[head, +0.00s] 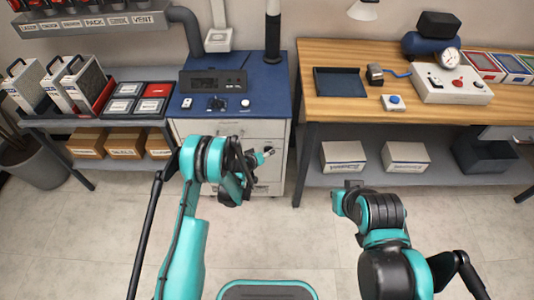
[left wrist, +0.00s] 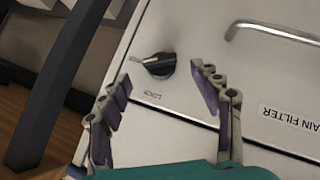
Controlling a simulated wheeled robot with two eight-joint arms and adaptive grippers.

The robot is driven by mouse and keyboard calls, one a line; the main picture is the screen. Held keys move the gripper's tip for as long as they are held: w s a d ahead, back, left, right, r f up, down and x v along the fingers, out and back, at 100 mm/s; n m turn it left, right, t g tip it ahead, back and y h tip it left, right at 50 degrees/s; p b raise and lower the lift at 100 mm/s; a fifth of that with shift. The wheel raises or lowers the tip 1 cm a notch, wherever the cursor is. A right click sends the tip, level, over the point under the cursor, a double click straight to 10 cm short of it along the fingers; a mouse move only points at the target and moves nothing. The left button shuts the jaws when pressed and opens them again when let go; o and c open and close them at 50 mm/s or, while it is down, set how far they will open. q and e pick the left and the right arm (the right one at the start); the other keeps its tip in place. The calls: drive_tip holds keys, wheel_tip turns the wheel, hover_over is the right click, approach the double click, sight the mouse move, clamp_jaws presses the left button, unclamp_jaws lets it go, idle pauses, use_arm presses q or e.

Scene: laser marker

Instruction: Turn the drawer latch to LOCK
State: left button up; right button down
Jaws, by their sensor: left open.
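The drawer latch (left wrist: 158,66) is a round black knob on a pale drawer front in the left wrist view. Its light-tipped pointer is directed to the picture's left, toward a small mark too blurred to read. A small label (left wrist: 152,97), hard to read, is printed below the knob. My left gripper (left wrist: 160,74) is open, its two fingers to either side of the knob in the picture; contact cannot be told. In the head view my left gripper (head: 266,156) is in front of the white cabinet (head: 268,180), and the latch cannot be made out there. My right gripper (head: 346,192) is low over the floor.
A metal drawer handle (left wrist: 275,30) and a filter label (left wrist: 290,118) are on the cabinet front. The blue cabinet top (head: 262,90) carries a control panel with a knob. A wooden bench (head: 345,110) stands to the right.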

use_arm(q)
drive_tip(key=b+x, duration=0.1)
drive_tip(key=x, duration=0.4)
drive_tip(key=c, duration=1.2)
